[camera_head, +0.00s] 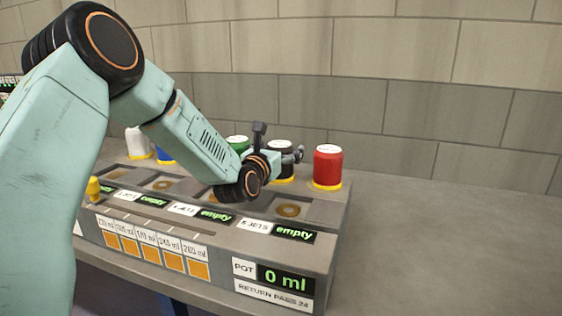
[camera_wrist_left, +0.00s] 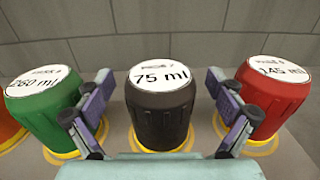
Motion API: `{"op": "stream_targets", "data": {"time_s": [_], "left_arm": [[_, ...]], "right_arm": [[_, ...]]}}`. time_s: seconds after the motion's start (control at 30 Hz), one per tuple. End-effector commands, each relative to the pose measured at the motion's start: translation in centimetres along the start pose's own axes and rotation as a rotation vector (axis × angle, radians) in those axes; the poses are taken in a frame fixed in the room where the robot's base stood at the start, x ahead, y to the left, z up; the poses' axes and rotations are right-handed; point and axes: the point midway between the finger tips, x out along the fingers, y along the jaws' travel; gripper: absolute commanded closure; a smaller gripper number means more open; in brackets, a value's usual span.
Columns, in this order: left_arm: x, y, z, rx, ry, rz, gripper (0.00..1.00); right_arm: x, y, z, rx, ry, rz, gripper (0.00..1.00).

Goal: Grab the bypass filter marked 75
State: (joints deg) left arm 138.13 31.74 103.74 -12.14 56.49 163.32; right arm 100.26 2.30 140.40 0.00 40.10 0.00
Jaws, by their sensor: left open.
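The bypass filter marked 75 ml (camera_wrist_left: 160,115) is a black canister with a white top label. In the left wrist view it stands upright between the spread fingers of my left gripper (camera_wrist_left: 160,97). The fingers are open, with a gap to the canister on both sides. In the head view the black filter (camera_head: 285,172) is partly hidden behind my left gripper (camera_head: 291,152). My right gripper is not in view.
The filters stand on yellow rings along the back of a grey bench unit (camera_head: 330,215). Sockets with "empty" displays (camera_head: 294,233) lie in front. A pot display reads 0 ml (camera_head: 286,278). A block wall (camera_head: 400,100) is behind. The bench (camera_head: 450,240) at right is clear.

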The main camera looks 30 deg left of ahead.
Motion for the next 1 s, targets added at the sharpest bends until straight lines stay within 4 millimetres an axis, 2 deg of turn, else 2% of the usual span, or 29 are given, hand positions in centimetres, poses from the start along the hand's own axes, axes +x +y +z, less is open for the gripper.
{"op": "stream_targets", "data": {"time_s": [0.1, 1.0], "left_arm": [[0.04, -0.01, -0.01, 0.000, 0.000, 0.001, 0.06], [0.20, -0.33, -0.32, -0.001, 0.008, 0.000, 0.83]], "right_arm": [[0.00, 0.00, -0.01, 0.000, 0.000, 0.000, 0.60], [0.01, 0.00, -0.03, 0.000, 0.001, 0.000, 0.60]]}}
